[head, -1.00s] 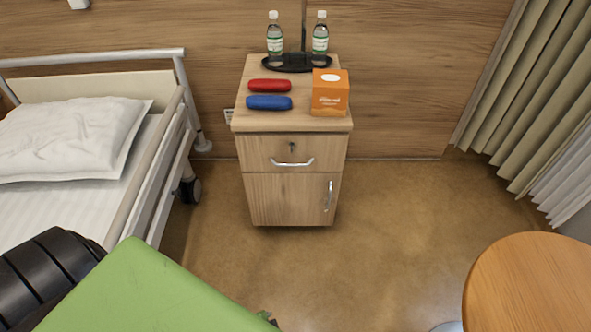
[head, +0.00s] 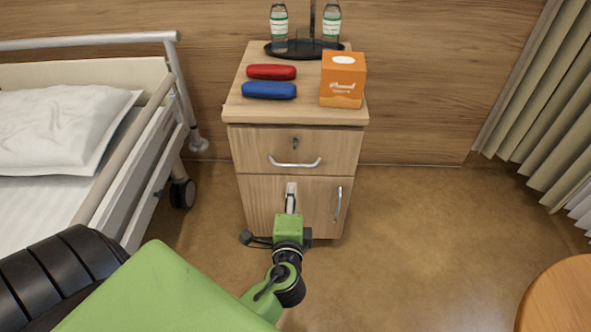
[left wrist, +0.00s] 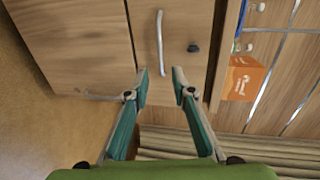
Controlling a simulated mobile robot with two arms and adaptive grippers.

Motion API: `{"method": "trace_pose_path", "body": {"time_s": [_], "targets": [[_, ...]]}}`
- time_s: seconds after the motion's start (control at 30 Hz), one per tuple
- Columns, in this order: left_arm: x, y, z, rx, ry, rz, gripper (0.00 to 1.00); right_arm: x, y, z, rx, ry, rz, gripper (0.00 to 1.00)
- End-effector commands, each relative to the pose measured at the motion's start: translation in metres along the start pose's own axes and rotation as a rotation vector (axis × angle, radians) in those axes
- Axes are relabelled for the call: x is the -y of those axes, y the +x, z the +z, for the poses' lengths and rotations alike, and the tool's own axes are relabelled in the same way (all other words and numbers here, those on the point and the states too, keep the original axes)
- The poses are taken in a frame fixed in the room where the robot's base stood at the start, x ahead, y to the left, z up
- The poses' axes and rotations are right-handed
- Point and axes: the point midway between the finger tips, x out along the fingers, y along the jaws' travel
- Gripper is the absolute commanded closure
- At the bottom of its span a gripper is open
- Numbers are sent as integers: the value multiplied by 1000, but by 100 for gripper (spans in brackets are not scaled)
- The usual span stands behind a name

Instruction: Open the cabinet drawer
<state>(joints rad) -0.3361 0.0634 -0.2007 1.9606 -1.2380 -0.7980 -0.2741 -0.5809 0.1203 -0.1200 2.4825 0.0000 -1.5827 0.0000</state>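The wooden bedside cabinet (head: 295,205) stands against the wall, with its drawer (head: 335,148) shut. The drawer's silver bar handle (head: 295,163) lies across its front, below a small lock (head: 295,143). My left gripper (head: 291,188) is in front of the cabinet, just below the handle in the head view. In the left wrist view its two fingers (left wrist: 161,76) are spread and empty. The drawer handle (left wrist: 160,42) shows ahead of them, its near end roughly in line with the gap, apparently not held. My right gripper is not in view.
The cabinet door below has a vertical handle (head: 338,204). On top are an orange box (head: 343,80), a red case (head: 271,72), a blue case (head: 269,90) and a dark tray (head: 307,47) with bottles. A bed (head: 75,130) stands left, a round table (head: 562,300) at lower right. Floor right of the cabinet is clear.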

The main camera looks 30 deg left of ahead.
Motion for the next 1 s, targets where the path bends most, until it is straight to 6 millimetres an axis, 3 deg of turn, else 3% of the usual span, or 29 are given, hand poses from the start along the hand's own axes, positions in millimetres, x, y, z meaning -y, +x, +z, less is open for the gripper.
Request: {"method": "trace_pose_path", "body": {"time_s": [0.6, 0.8, 1.0], "targets": [[-1, 114, 0, 0, 1, 1, 77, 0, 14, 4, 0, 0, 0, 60], [-1, 132, 0, -1, 1, 1, 77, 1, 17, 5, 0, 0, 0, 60], [-1, 134, 0, -1, 0, 3, 77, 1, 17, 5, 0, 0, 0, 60]]}}
